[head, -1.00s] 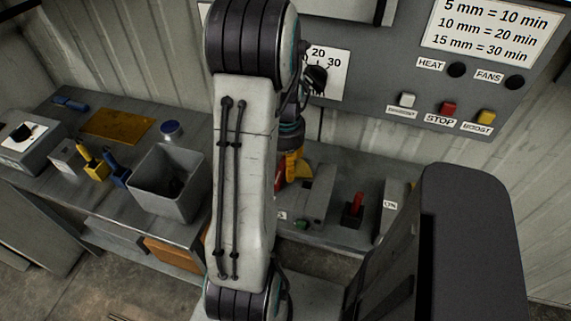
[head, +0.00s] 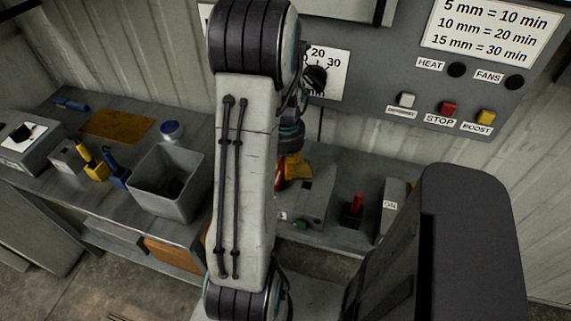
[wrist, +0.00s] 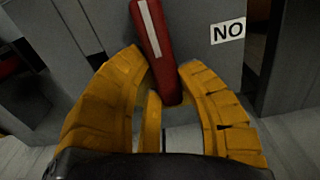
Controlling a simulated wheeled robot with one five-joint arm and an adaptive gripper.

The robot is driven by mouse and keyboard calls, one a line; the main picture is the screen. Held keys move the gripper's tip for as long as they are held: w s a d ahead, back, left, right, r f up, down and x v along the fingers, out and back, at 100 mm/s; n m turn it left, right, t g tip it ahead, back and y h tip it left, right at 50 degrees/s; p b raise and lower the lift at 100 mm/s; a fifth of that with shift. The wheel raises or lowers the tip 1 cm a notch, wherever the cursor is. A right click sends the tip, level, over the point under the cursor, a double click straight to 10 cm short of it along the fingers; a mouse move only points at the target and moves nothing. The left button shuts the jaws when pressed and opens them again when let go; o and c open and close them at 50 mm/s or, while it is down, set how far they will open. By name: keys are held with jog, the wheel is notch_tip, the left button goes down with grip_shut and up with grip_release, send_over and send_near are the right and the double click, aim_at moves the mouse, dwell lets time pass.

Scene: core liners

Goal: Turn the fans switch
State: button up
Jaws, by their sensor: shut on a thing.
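My gripper (wrist: 168,90) has thick yellow ribbed fingers. In the wrist view they are shut on the lower end of a red lever (wrist: 154,38) with a white stripe. The lever leans on a grey box, beside a label (wrist: 228,31) that reads "NO" from this side. In the head view my gripper (head: 297,168) is mostly hidden behind my arm, low over a grey box (head: 312,200) on the bench. The "FANS" label (head: 488,76) is on the wall panel, with a dark round fitting (head: 515,82) beside it. No word "FANS" shows near the held lever.
Another red lever (head: 354,208) stands right of my gripper, near a grey box labelled "ON" (head: 392,205). The wall panel (head: 385,85) is above. A grey bin (head: 168,188) and yellow and blue items stand on the left bench.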

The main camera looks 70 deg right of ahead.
aim_at(287, 183)
grip_shut()
jog(key=m, duration=0.2)
jog(key=m+b, duration=0.1)
jog(key=shift+s+a+f+m, duration=0.1)
jog(key=shift+s+a+m, duration=0.05)
jog(key=shift+s+m, duration=0.2)
jog(key=m+b, duration=0.1)
jog(key=m, duration=0.3)
jog(key=shift+s+a+m+b, duration=0.2)
jog(key=shift+a+m+b, duration=0.15)
jog(key=m, duration=0.2)
jog(key=m+b, duration=0.1)
jog(key=m, duration=0.1)
jog(key=shift+s+a, duration=0.15)
jog(key=shift+a, duration=0.25)
jog(key=m, duration=0.2)
jog(key=m+b, duration=0.1)
jog(key=m, duration=0.2)
jog(key=shift+a, duration=0.4)
jog(key=shift+m, duration=0.4)
